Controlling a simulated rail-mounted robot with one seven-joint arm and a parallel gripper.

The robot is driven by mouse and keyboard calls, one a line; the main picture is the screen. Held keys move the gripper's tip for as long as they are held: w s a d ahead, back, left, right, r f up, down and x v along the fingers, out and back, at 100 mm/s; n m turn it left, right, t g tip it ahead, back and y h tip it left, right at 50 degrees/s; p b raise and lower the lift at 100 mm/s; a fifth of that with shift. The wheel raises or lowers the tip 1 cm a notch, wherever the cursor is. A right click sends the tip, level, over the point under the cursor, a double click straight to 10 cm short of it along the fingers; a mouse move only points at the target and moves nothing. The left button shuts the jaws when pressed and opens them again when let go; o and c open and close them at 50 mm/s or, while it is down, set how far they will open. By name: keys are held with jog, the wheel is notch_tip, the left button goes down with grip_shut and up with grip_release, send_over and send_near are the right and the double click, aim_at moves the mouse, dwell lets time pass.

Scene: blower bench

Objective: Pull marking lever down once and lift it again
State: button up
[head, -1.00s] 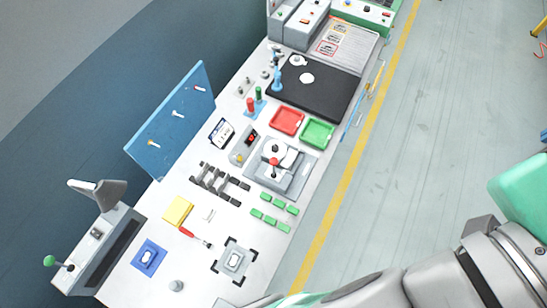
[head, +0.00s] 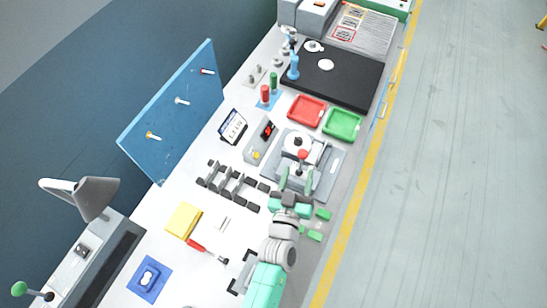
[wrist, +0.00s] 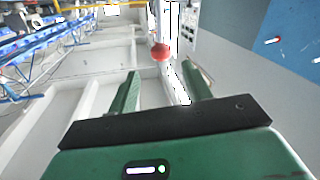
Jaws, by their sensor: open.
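A lever with a red ball knob (head: 303,154) belongs to a grey device (head: 322,176) with a round white top, on the right side of the bench. I take it to be the marking lever. My gripper (head: 297,174) is just in front of the knob on the near side, its fingers pointing at it. In the wrist view, the red knob (wrist: 160,52) shows ahead, roughly in line with the gap between the green fingertips (wrist: 161,72). The gripper is open and empty. The knob looks apart from the fingers. My gripper and arm hide part of the device's near side.
Red (head: 307,109) and green (head: 342,123) trays stand behind the device. Green blocks (head: 322,214) sit beside my arm. A blue pegboard (head: 175,110) stands at the left edge.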

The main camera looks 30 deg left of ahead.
aim_at(302, 159)
jog(key=x, duration=0.7)
jog(key=shift+w+a+f, duration=0.2)
jog(key=shift+w+f, duration=0.05)
jog(key=shift+w, duration=0.1)
grip_shut()
